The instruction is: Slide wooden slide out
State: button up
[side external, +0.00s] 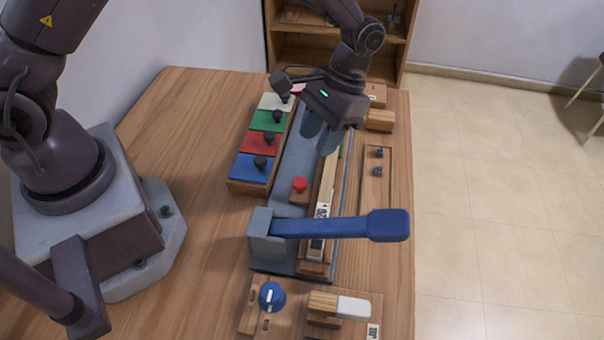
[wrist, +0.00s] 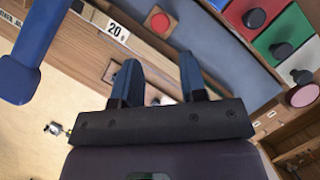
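A long wooden strip (side external: 327,182) with a white number label runs along the right side of the grey panel in the side view. I take it to be the wooden slide, though I cannot be sure. In the wrist view the wooden strip (wrist: 150,40) crosses the upper part, with a label reading 20. My gripper (side external: 321,132) points down over the strip's far end. In the wrist view my gripper (wrist: 158,62) shows two dark fingers apart, with nothing held between them. Whether the fingertips touch the strip is unclear.
A blue lever (side external: 340,225) extends across the strip's near end. A red button (side external: 299,185) sits on the grey panel (side external: 290,165). Coloured keys with black knobs (side external: 261,162) lie to the left. A blue dial (side external: 271,296) is at the front. Bare table (side external: 185,130) is free at left.

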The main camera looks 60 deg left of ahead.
aim_at(300, 181)
jog(key=x, duration=0.9)
jog(key=shift+s+f, duration=0.1)
